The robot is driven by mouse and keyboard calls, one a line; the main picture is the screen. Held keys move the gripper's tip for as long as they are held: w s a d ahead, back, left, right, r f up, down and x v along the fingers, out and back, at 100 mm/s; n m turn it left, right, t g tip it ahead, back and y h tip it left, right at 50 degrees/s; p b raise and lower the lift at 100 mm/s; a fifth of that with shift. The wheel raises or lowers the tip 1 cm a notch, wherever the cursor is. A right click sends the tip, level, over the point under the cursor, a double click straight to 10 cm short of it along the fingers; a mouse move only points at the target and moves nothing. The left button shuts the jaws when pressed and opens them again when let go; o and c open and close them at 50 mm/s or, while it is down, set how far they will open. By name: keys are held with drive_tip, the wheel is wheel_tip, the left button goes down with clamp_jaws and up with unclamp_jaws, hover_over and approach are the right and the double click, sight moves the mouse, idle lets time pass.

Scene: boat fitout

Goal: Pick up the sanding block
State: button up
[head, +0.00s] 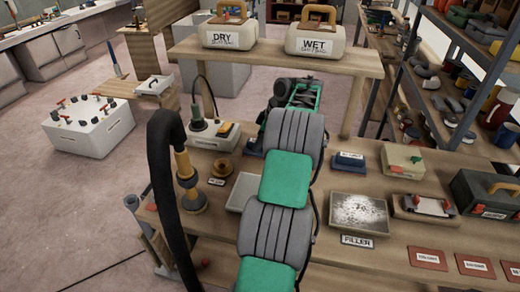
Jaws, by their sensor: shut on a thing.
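My grey and green arm (287,178) rises from the bottom of the head view and reaches over the middle of the workbench. Its green and black far part (300,93) shows beyond the upper grey link, near the raised shelf. My gripper's fingertips are hidden behind the arm, so what lies between them does not show. I cannot make out a sanding block for certain. A small blue block with a label (349,159) lies on the bench right of the arm, but its kind is unclear.
A filler tray (360,214) and a toolbox (488,193) stand right of the arm. A black hose (160,180) rises at left. DRY (230,40) and WET (315,41) boxes stand on the raised shelf (265,57).

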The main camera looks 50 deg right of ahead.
clamp_jaws()
drive_tip(key=shift+r, duration=0.1)
drive_tip(key=shift+s+a+r, duration=0.15)
drive_tip(key=shift+a+r, duration=0.1)
drive_tip(key=shift+r, duration=0.1)
drive_tip(key=s+a+r+b, duration=0.1)
drive_tip(key=s+a+r, duration=0.1)
drive_tip(key=a, duration=0.4)
drive_tip(key=s+a+r+b, duration=0.2)
drive_tip(key=s+a+r, duration=0.1)
drive_tip(key=a+r, duration=0.2)
drive_tip(key=shift+s+a+r, duration=0.15)
drive_tip(key=shift+a+r, duration=0.05)
drive_tip(key=shift+a, duration=0.5)
drive_tip(key=shift+o, duration=1.5)
unclamp_jaws()
clamp_jaws()
